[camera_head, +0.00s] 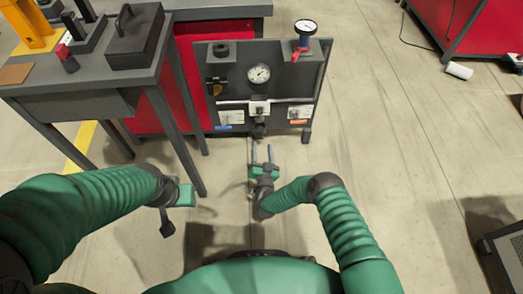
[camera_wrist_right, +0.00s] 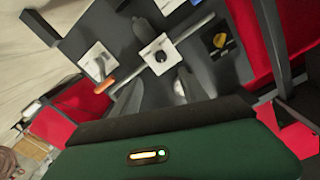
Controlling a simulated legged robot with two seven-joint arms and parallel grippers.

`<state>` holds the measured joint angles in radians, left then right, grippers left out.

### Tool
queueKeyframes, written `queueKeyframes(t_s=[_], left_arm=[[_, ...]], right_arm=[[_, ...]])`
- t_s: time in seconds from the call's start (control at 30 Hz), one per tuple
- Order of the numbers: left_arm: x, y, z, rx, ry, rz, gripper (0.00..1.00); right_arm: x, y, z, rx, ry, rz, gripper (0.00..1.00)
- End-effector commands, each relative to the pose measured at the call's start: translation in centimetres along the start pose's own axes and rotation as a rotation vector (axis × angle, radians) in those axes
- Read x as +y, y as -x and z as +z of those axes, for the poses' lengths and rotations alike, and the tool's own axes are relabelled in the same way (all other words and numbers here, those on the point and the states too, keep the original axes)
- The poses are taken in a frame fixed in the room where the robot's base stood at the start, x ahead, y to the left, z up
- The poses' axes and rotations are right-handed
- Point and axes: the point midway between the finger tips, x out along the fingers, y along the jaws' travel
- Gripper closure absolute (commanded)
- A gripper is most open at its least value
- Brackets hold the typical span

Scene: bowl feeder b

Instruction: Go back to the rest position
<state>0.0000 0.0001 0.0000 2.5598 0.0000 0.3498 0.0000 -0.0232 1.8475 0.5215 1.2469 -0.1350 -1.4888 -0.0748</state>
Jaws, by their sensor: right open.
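My right gripper (camera_head: 262,152) is open in front of the lower middle of a grey test panel (camera_head: 284,83). Its two thin fingers point at the panel and I see nothing between them. The panel carries a round white gauge (camera_head: 259,73), a pipe with a white-plated knob (camera_head: 260,108), and a second gauge (camera_head: 305,27) on top beside a blue and red fitting. The white-plated knob also shows in the right wrist view (camera_wrist_right: 161,56), beyond the green gripper body. My left gripper (camera_head: 167,224) hangs low beside the table leg; its jaw state is unclear.
A dark table (camera_head: 110,78) stands at the left, with a black box (camera_head: 135,38) on it and its legs near my left arm. A red cabinet (camera_head: 485,30) is at the far right, with a white cylinder (camera_head: 459,70) on the floor nearby.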

Motion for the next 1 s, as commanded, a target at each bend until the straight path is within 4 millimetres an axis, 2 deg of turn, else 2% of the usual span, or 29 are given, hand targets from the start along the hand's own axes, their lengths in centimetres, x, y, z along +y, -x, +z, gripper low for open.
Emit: queueKeyframes(t_s=[0.23,0.33,0.5,0.6,0.67,0.77,0.87,0.9,1.0], left_arm=[[0.0,0.0,0.0,0.000,0.000,0.000,0.64],[0.0,0.0,0.0,0.000,0.000,0.000,0.64],[0.0,0.0,0.0,0.000,0.000,0.000,0.64],[0.0,0.0,0.0,0.000,0.000,0.000,0.64],[0.0,0.0,0.0,0.000,0.000,0.000,0.64],[0.0,0.0,0.0,0.000,0.000,0.000,0.64],[0.0,0.0,0.0,0.000,0.000,0.000,0.64],[0.0,0.0,0.0,0.000,0.000,0.000,0.64],[0.0,0.0,0.0,0.000,0.000,0.000,0.64]], right_arm=[[-0.1,0.0,-0.1,0.000,0.000,-0.001,0.49],[-1.1,-0.8,-0.7,-0.030,0.007,-0.026,0.49],[-5.7,-3.2,-4.0,-0.249,0.087,-0.143,0.49],[-6.8,-2.5,-6.8,-0.429,0.183,-0.182,0.49],[-6.4,-1.4,-8.7,-0.534,0.243,-0.179,0.49],[-4.6,1.8,-12.6,-0.700,0.336,-0.136,0.49],[-1.7,6.5,-16.8,-0.855,0.400,-0.052,0.49],[-0.5,8.7,-18.3,-0.912,0.414,-0.014,0.49],[2.0,14.1,-21.5,-1.032,0.428,0.078,0.49]])
